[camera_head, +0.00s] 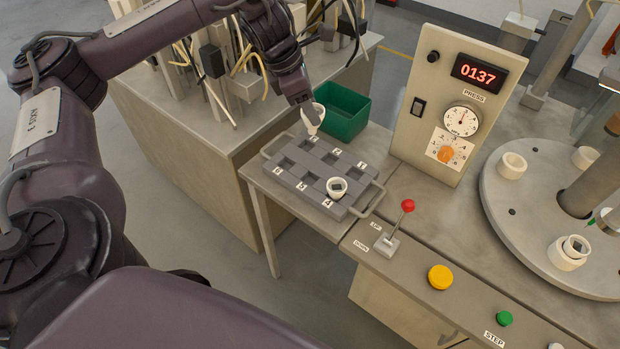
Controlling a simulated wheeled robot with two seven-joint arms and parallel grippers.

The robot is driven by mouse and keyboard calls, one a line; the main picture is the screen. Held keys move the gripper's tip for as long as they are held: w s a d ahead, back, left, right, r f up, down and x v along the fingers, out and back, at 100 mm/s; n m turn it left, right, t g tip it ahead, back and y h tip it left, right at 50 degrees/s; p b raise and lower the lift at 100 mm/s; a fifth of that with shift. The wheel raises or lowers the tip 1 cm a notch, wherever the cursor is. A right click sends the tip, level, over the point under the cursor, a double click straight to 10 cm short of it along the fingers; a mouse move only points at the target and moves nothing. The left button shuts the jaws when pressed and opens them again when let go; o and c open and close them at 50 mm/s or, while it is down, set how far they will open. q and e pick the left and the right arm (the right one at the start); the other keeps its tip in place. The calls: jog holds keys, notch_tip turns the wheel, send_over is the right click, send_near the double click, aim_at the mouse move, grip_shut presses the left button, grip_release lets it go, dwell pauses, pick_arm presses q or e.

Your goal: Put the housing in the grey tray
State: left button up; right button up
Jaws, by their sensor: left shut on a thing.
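My left gripper (306,104) reaches in from the upper left and is shut on a white cup-shaped housing (314,117). The housing looks tilted and is over the back left corner of the grey tray, near label 3. I cannot tell how high above the tray it is. The grey tray (299,193) has two rows of square pockets with number labels and a handle at each end. Another white housing (337,182) is at the pocket by label 4, with something dark inside it. My right gripper is not in view.
A green bin (345,112) stands just behind the tray. A press panel (440,120) reading 0137 is to the right. A red-knobbed lever (407,206) stands near the tray's right end. A round turntable (520,220) at right carries several white housings.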

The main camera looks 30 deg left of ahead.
pick_arm(q)
jog(key=shift+w+a+r+m, duration=0.1)
jog(key=shift+a+m, duration=0.35)
jog(key=shift+m, duration=0.25)
jog(key=b, duration=0.7)
send_over(307, 165)
jog(key=s+d, duration=0.3)
jog(key=s, duration=0.1)
notch_tip(307, 165, down, 14)
jog(key=shift+g, duration=0.3)
jog(key=f+p, duration=0.1)
jog(key=f, duration=0.4)
jog(key=shift+a+f, duration=0.1)
jog(key=shift+a, duration=0.1)
jog(key=shift+w+f, duration=0.1)
jog(key=shift+f, duration=0.2)
jog(key=o, duration=0.9)
jog(key=shift+f, duration=0.1)
jog(key=shift+o, duration=0.2)
